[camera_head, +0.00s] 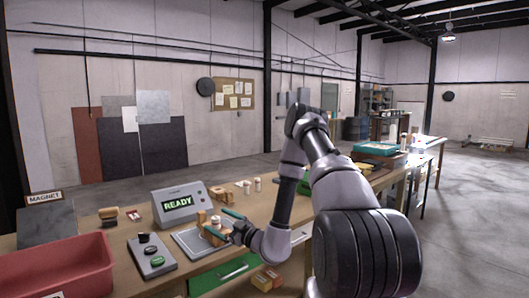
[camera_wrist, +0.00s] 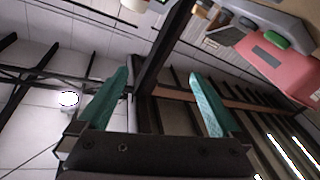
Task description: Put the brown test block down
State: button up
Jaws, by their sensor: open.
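My gripper (camera_head: 226,224) is low over the grey metal plate (camera_head: 187,239) in front of the READY display. Its two teal fingers are spread apart, and in the wrist view nothing shows between the fingertips (camera_wrist: 160,85). A small upright brown block (camera_head: 201,217) stands on or just above the plate, close to the fingers. A second light brown piece (camera_head: 216,222) shows right by the fingers, partly hidden by them. I cannot tell which of these is the test block, or whether a finger touches either.
The grey READY display (camera_head: 180,203) stands behind the plate. A button box (camera_head: 152,257) lies to its left, with a red bin (camera_head: 55,268) farther left. Brown blocks (camera_head: 222,194) and small white bottles (camera_head: 257,184) stand behind. A green drawer (camera_head: 228,274) is below the table edge.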

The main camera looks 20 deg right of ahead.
jog(key=s+a+r+n+g+y, duration=0.3)
jog(key=a+r+n+g, duration=0.1)
jog(key=r+n, duration=0.35)
jog(key=s+a+r+n+g+y, duration=0.35)
jog(key=r+n, duration=0.25)
jog(key=n, duration=0.3)
jog(key=s+a+r+n+g+h, duration=0.25)
jog(key=s+r+n+g, duration=0.6)
jog(key=n, duration=0.75)
jog(key=s+d+r+n+t+h, duration=0.3)
jog(key=s+d+r+n+h, duration=0.2)
jog(key=n, duration=0.7)
jog(key=s+d+r+n+t+h, duration=0.4)
jog(key=s+d+n+h, duration=0.3)
jog(key=s+d+n, duration=0.2)
jog(key=d+r+n, duration=0.1)
jog(key=d+n, duration=0.1)
jog(key=n, duration=0.1)
jog(key=shift+d+r+h, duration=0.15)
jog(key=shift+r+h, duration=0.1)
jog(key=shift+h, duration=0.15)
jog(key=shift+s, duration=0.1)
